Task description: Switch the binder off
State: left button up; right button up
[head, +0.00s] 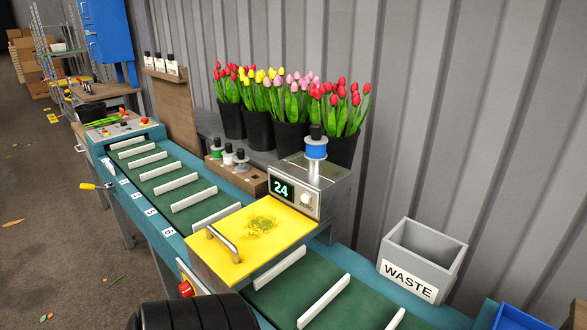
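A grey box with a green display reading 24 and a round pale knob (296,194) stands at the conveyor, behind a yellow plate (262,226) with a metal handle and green specks. A blue spool with a black top (316,148) sits on the box. I cannot tell which unit is the binder. A red knob (186,288) is on the conveyor's near side, below the yellow plate. A control panel (122,128) with red and other small buttons is at the far end of the conveyor. Neither gripper is in view.
The green conveyor (160,171) with white dividers runs diagonally. Black buckets of tulips (292,137) stand behind it against a corrugated wall. A grey WASTE bin (422,258) is at right. A black ribbed rounded part, possibly mine, covers the bottom edge. A yellow-handled lever (95,186) sticks out left.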

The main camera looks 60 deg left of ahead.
aim_at(185, 289)
jog(key=j+u, duration=0.15)
jog(key=u, duration=2.5)
